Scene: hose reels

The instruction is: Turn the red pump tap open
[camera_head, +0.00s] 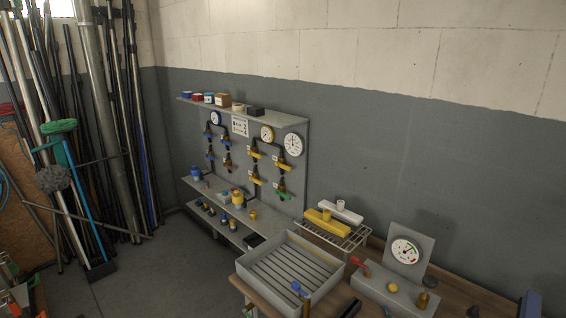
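The pump is a grey box (385,292) on the wooden bench at the lower right. An upright grey plate with a round white gauge (404,251) stands at its back. The red pump tap (361,267) is a small red lever at the left end of the box. Its exact turn angle is too small to tell. A yellow knob (392,287) and a brass fitting (423,299) also sit on the box. My gripper is not in view, and nothing touches the red tap.
A grey slatted tray (290,240) lies left of the pump, with a blue-handled tap (299,288) at its front. A wire rack (345,234) stands behind. A wall panel with taps and gauges (267,133) is further back. Poles and brooms (105,130) lean at left; floor between is clear.

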